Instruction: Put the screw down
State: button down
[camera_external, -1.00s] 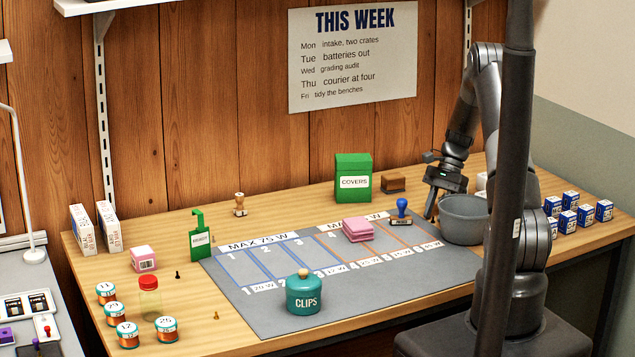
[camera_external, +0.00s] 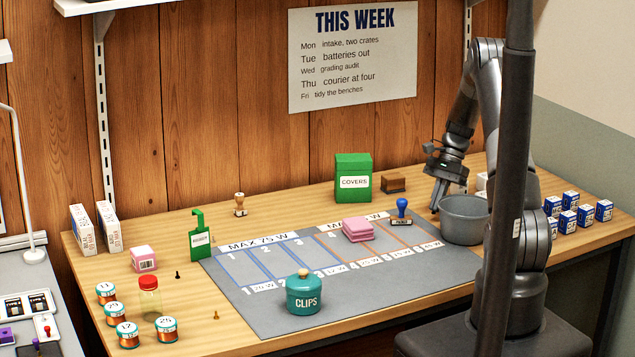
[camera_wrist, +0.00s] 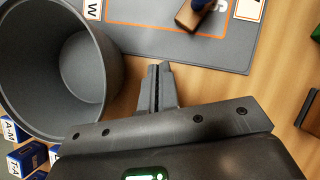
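My gripper (camera_external: 438,206) is low over the wooden bench, just left of the grey bowl. In the wrist view its two fingers (camera_wrist: 158,68) are close together with a thin dark slit between them. No screw shows between or below the fingers; a small one there could be hidden. Beside them, the grey bowl (camera_wrist: 88,70) shows a bare inner wall and floor; it also stands at the right in the external view (camera_external: 463,222). Small screw-like pieces stand on the bench at the left: a dark one (camera_external: 178,275) and a brass one (camera_external: 216,315).
A blue-handled stamp (camera_external: 402,212) stands left of my gripper on the grey mat (camera_external: 250,315). Several blue-and-white boxes (camera_external: 569,216) stand right of the bowl. A brown block (camera_external: 394,183) and green COVERS box (camera_external: 353,180) are behind.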

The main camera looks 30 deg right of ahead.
notch_tip(320, 180, up, 7)
jog(key=w+a+r+m+t, duration=0.15)
jog(key=w+a, duration=0.25)
jog(key=a, duration=0.7)
jog(key=w+a+m, duration=0.2)
jog(key=w+a, duration=0.3)
jog(key=a, duration=0.6)
jog(key=w+a+r+m+t, duration=0.1)
jog(key=w+a, duration=0.3)
jog(key=a, duration=0.7)
jog(key=a+r+m+t, duration=0.1)
jog(key=a+r+m, duration=0.15)
jog(key=a, duration=1.35)
jog(key=m+t, duration=0.1)
jog(key=m, duration=0.1)
send_over(140, 250)
jog(key=d, duration=0.2)
jog(key=f, duration=0.3)
jog(key=s+f, duration=0.1)
jog(key=f, duration=0.1)
jog(key=shift+f, duration=0.3)
jog(key=shift+a+f, duration=0.1)
jog(key=shift+a, duration=0.05)
jog(key=shift+f, duration=2)
jog(key=shift+f, duration=0.1)
